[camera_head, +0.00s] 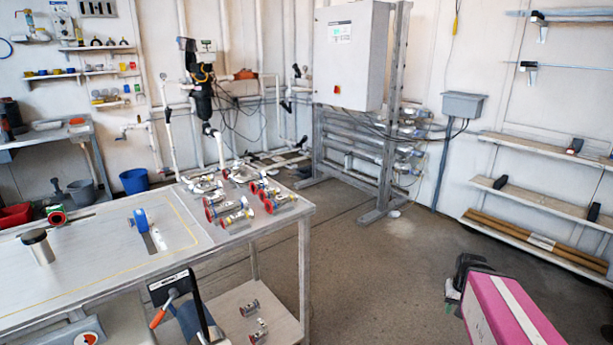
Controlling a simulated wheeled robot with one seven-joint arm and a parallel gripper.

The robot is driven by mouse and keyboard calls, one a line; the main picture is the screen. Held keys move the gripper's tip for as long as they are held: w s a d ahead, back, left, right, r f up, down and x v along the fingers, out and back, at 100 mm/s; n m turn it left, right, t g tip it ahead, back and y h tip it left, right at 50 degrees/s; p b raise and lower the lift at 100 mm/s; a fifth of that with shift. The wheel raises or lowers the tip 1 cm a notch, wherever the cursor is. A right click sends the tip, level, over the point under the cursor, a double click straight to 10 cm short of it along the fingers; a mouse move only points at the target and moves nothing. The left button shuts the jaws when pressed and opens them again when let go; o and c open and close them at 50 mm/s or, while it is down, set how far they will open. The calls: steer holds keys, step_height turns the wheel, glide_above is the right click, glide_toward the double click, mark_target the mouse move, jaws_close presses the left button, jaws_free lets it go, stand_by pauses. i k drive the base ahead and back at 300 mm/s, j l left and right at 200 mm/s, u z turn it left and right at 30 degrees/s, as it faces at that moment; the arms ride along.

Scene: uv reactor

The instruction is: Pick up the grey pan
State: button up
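I cannot clearly make out a grey pan. A shallow grey dish-like thing (46,125), small in the picture, lies on the bench at the far left and may be it. A dark grey bucket (83,194) stands lower, in front of that bench. My gripper (462,278) shows as a dark shape at the lower right, beside the pink part of my arm. It is over the floor, far from the left bench and touching nothing that I can see. Its fingers are too unclear to tell open from shut.
A worktable (110,262) fills the lower left, bearing a metal cup (38,247), a blue-handled tool (143,222) and several red-flanged valves (230,212). A blue bucket (134,181) stands behind it. Shelves (540,200) line the right wall. The middle floor (350,270) is clear.

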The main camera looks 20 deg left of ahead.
mark_target(305, 172)
steer(key=i+l+z, duration=0.15)
steer(key=i, duration=0.55)
steer(key=i+u, duration=0.3)
steer(key=i, duration=0.25)
steer(key=i+l+u, duration=0.15)
steer(key=i+u, duration=0.15)
steer(key=i, duration=0.25)
steer(key=i+l+u, duration=0.3)
steer(key=i, duration=0.25)
steer(key=i+j+u, duration=0.25)
steer(key=i+u, duration=0.65)
steer(key=i, duration=0.25)
steer(key=i+l+u, duration=0.1)
steer(key=i+u, duration=0.35)
steer(key=i, duration=0.15)
steer(key=i+j, duration=0.1)
steer(key=i, duration=1.7)
steer(key=i+z, duration=0.6)
steer(key=z, duration=0.15)
steer(key=i+j+z, duration=0.25)
steer(key=z, duration=0.15)
steer(key=i+j+z, duration=0.6)
steer(key=z, duration=0.2)
steer(key=i+j+z, duration=0.4)
